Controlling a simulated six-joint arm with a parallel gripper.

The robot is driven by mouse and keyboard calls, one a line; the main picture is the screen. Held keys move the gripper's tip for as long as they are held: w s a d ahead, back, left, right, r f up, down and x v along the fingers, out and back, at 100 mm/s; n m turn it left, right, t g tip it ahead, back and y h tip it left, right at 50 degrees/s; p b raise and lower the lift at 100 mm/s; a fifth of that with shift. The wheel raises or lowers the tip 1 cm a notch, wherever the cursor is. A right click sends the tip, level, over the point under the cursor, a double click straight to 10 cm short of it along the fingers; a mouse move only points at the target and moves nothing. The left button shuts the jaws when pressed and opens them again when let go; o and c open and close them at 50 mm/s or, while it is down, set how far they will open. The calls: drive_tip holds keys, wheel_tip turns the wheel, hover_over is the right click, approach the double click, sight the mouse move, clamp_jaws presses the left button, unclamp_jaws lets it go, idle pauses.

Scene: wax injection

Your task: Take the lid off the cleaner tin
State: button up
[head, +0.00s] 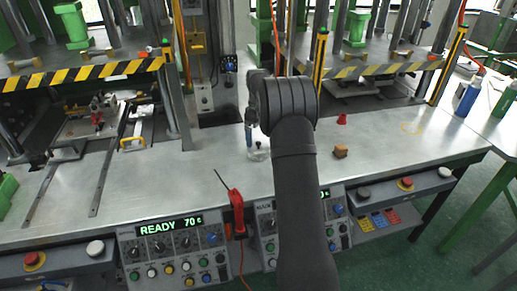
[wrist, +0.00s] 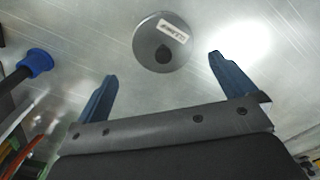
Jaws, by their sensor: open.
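In the wrist view the cleaner tin shows from above as a round grey lid (wrist: 150,55) with a white label and a dark drop mark. The tin's side is hidden in that view. My gripper (wrist: 162,66) is open, with one blue finger on either side and the lid just beyond the fingertips, between their lines. Nothing is between the fingers. In the head view my gripper (head: 249,138) points down at the bench, largely hidden by my arm. A small pale shape (head: 258,155) stands just under it, probably the tin, mostly too small to make out.
A brown block (head: 340,151) and a red piece (head: 342,119) are on the metal bench (head: 400,135) right of my arm. A red-handled tool (head: 237,210) is at the front edge. Presses with striped bars stand behind. A blue-collared dark rod (wrist: 35,62) is at left in the wrist view.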

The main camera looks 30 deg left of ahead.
sight(259, 142)
drive_tip(key=f, duration=0.4)
drive_tip(key=shift+s+d+f, duration=0.25)
drive_tip(key=shift+s, duration=0.05)
drive_tip(key=shift+c, duration=0.2)
drive_tip(key=c, duration=1)
drive_tip(key=shift+r, duration=0.1)
